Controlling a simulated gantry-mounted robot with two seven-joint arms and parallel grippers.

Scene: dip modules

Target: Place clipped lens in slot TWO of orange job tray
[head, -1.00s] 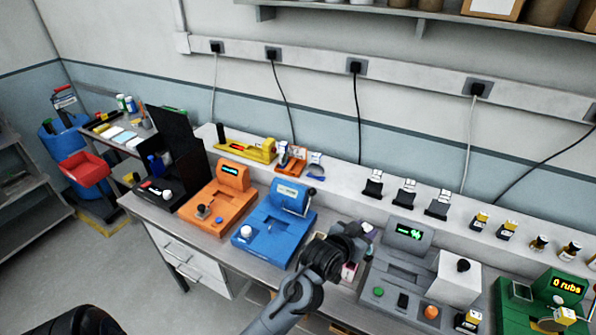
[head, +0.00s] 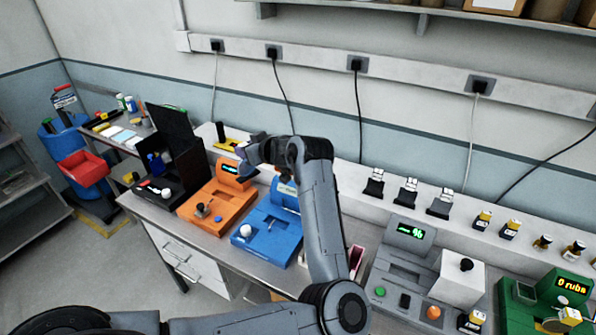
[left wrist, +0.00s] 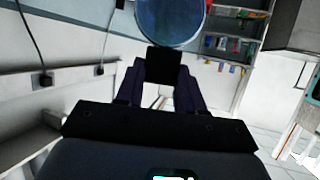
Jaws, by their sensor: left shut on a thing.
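My left gripper (left wrist: 161,88) is shut on the black clip (left wrist: 163,64) of the clipped lens. The round, bluish lens (left wrist: 170,20) sticks out beyond the clip at the top of the left wrist view, cut off by the picture edge. In the head view my left gripper (head: 246,155) is raised over the back of the bench, near the orange machine's display. The held lens cannot be made out there. The orange job tray on the rear ledge is hidden behind my left arm, so slot TWO cannot be seen. My right gripper is out of view.
An orange machine (head: 205,212) and a blue machine (head: 265,240) stand below my left arm. A yellow device (head: 226,145) on the ledge is partly covered. A black box (head: 170,185) stands left. Grey and green machines (head: 560,287) stand right; several black-clipped pieces line the ledge.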

